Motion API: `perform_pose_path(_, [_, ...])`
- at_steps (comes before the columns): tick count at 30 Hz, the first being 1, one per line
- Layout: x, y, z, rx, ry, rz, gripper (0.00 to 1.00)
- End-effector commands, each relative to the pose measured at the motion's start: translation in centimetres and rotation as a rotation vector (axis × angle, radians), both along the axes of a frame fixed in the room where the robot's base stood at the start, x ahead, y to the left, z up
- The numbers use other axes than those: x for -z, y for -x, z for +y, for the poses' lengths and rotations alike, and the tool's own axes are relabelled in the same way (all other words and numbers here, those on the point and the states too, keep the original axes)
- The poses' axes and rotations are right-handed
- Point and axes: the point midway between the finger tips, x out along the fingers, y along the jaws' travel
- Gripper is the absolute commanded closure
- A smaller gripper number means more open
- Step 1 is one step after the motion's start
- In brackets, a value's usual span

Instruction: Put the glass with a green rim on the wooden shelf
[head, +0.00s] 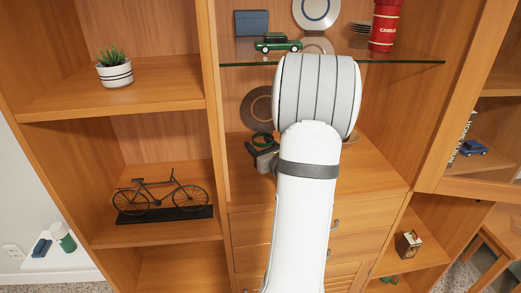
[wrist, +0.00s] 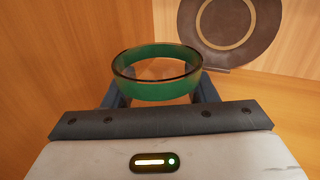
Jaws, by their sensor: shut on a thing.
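The glass with a green rim (head: 262,140) is inside the middle compartment of the wooden cabinet, near its left wall. In the wrist view its round green rim (wrist: 157,87) stands upright between the fingers. My gripper (wrist: 158,98) is shut on the glass; in the head view my gripper (head: 264,158) is partly covered by my white arm. The wooden shelf surface (head: 375,172) of this compartment lies below the glass shelf. The glass's base is hidden, so I cannot tell whether it touches the wood.
A brown round plate (wrist: 232,20) stands behind the glass. Above, a glass shelf (head: 405,62) holds a green toy car (head: 278,42) and a red canister (head: 385,25). Left shelves hold a potted plant (head: 115,72) and a bicycle model (head: 163,197).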

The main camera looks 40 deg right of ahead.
Motion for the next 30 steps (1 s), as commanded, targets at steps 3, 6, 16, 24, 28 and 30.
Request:
perform_pose_path(3, [1.3, 0.0, -0.1, 0.001, -0.001, 0.001, 0.79])
perform_pose_path(6, [1.7, 0.1, -0.1, 0.002, 0.002, -0.001, 0.79])
perform_pose_path(16, [2.0, 0.1, -0.2, 0.003, 0.002, -0.002, 0.79])
perform_pose_path(24, [2.0, 0.1, -0.2, 0.004, 0.002, -0.001, 0.30])
perform_pose_path(28, [2.0, 0.1, -0.2, 0.004, 0.001, -0.001, 0.26])
perform_pose_path(30, [2.0, 0.2, -0.2, 0.004, 0.001, -0.001, 0.26])
